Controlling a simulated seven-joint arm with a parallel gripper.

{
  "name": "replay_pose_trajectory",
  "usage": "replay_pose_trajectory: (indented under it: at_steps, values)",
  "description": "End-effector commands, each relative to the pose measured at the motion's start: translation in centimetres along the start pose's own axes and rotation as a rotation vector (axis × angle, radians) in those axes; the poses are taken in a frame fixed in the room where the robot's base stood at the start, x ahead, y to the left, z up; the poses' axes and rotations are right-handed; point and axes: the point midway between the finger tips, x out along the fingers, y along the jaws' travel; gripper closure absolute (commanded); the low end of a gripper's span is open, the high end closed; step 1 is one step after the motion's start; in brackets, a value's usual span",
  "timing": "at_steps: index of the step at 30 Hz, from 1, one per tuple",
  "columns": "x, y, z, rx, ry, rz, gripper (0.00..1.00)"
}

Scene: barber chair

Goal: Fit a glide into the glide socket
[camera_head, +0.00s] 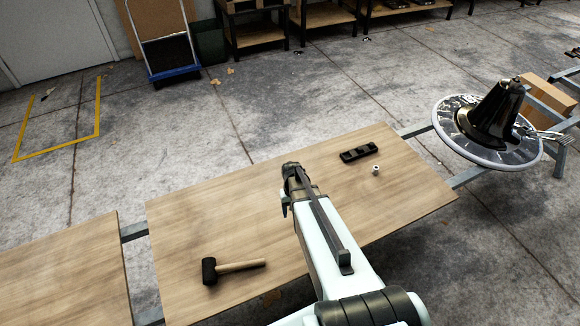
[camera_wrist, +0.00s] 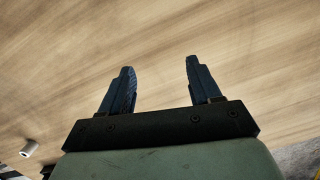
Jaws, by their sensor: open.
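A small white piece with a dark centre (camera_head: 375,169), likely a glide, stands on the wooden table top toward its right end. It also appears to be at the lower left of the wrist view (camera_wrist: 29,148), outside my fingers. A black slotted holder (camera_head: 359,152) lies just behind it; I cannot tell what its slots hold. A round chair base with a black cone (camera_head: 494,115) stands tilted at the right; no glide socket can be made out on it. My gripper (camera_head: 285,205) is above the middle of the table. In the wrist view its fingers (camera_wrist: 160,80) are apart and empty.
A black-headed mallet with a wooden handle (camera_head: 240,266) lies near the table's front left. The wooden table top (camera_head: 200,215) is otherwise mostly clear. A gap separates it from another wooden top (camera_head: 60,270) at the left. A cardboard box (camera_head: 550,95) is behind the chair base.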

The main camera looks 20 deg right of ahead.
Motion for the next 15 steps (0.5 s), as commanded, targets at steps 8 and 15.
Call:
replay_pose_trajectory:
  at_steps: [8,15]
  values:
    - [-7.4,3.3,-14.5,0.165,0.132,-0.013,0.37]
    - [-13.6,4.8,-25.7,0.496,0.2,-0.049,0.37]
